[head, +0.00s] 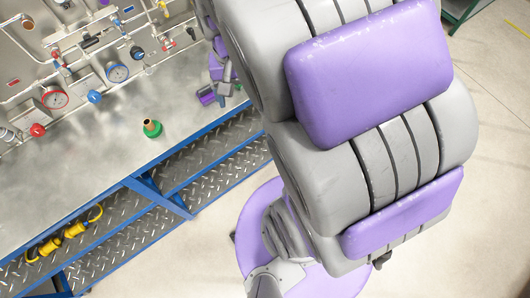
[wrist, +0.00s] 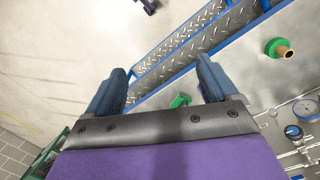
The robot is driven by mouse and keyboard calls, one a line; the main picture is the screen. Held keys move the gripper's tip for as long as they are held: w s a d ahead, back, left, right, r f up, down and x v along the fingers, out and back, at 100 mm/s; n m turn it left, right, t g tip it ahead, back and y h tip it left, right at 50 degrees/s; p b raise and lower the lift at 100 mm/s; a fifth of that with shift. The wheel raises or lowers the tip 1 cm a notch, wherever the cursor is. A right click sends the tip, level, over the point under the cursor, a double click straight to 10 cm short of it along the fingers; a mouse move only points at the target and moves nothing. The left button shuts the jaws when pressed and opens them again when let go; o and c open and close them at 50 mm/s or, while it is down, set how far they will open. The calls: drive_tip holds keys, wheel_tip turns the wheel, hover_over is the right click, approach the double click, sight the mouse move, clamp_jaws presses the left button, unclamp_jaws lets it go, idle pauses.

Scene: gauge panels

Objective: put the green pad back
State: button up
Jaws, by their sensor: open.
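In the wrist view my gripper (wrist: 162,65) is open, with its two blue-grey fingers apart. A small green piece (wrist: 180,101) shows between the fingers, nearer the right one; it looks like the green pad, and its lower part is cut off by the palm. I cannot tell how far below the fingers it is, and nothing appears clamped. A separate green-based fitting with a brass top (wrist: 279,48) is right of the fingers. In the head view the same fitting (head: 151,127) stands on the metal bench top. The green pad is not clear in the head view.
A panel with pipes, a red gauge (head: 54,97), a blue gauge (head: 117,73) and valve knobs stands at the upper left. The bench (head: 100,140) has a blue frame and tread-plate shelves. Yellow items (head: 62,238) lie on a shelf. Open floor is at the right.

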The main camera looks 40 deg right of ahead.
drive_tip(key=s+a+n, duration=0.4)
drive_tip(key=s+n, duration=0.1)
drive_tip(key=s, duration=1)
drive_tip(key=shift+s+f+n+g, duration=0.25)
drive_tip(key=shift+n+g, duration=0.15)
drive_tip(key=shift+a+f, duration=0.1)
wheel_tip(320, 180, down, 4)
drive_tip(key=b, duration=0.4)
drive_tip(key=shift+c, duration=0.4)
